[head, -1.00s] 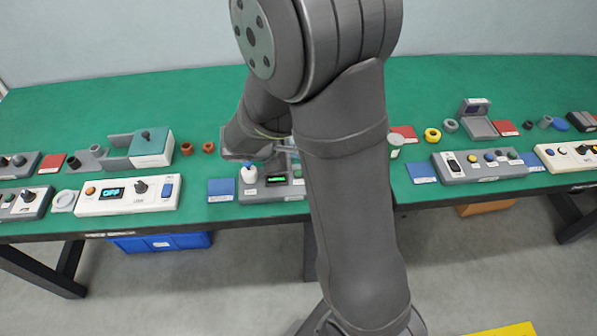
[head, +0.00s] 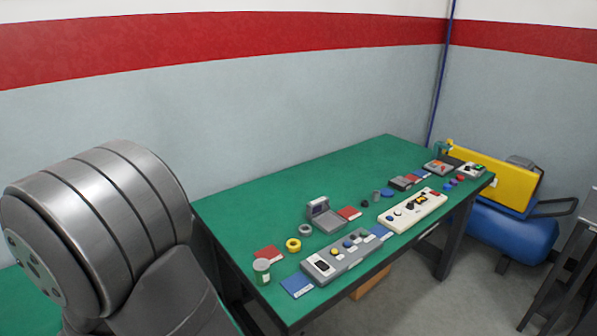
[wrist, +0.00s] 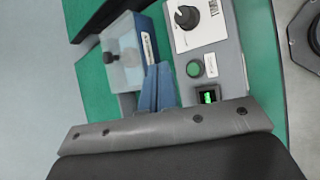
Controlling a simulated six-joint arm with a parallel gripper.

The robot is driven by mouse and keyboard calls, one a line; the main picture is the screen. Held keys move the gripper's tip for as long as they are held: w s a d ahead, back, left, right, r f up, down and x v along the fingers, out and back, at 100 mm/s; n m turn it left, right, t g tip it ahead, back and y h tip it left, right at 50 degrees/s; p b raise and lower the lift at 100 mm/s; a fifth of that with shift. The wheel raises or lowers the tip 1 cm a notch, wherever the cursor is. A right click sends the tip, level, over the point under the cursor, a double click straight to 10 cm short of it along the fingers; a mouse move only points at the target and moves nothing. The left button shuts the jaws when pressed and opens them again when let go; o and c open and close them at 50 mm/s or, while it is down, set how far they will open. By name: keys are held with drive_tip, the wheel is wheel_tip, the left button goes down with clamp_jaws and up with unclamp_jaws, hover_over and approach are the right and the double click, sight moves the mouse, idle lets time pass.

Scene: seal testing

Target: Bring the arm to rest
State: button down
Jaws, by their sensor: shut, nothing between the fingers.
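My gripper (wrist: 160,86) shows in the wrist view, with its two narrow blue-grey fingers together and nothing between them. It is over a grey device (wrist: 228,72) with a white panel, a black knob, a green button and a small lit green display. Whether the fingers touch anything there cannot be told. In the head view only the thick grey links of my arm show at the lower left; the gripper is out of that view.
A pale block with a dark knob (wrist: 122,62) is close left of the fingers. In the head view, the green bench (head: 265,190) carries a grey control box (head: 345,255), a white control box (head: 412,207), a yellow ring (head: 293,244) and a jar (head: 262,270). Its back part is clear.

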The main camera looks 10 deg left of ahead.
drive_tip(key=shift+r, duration=1.75)
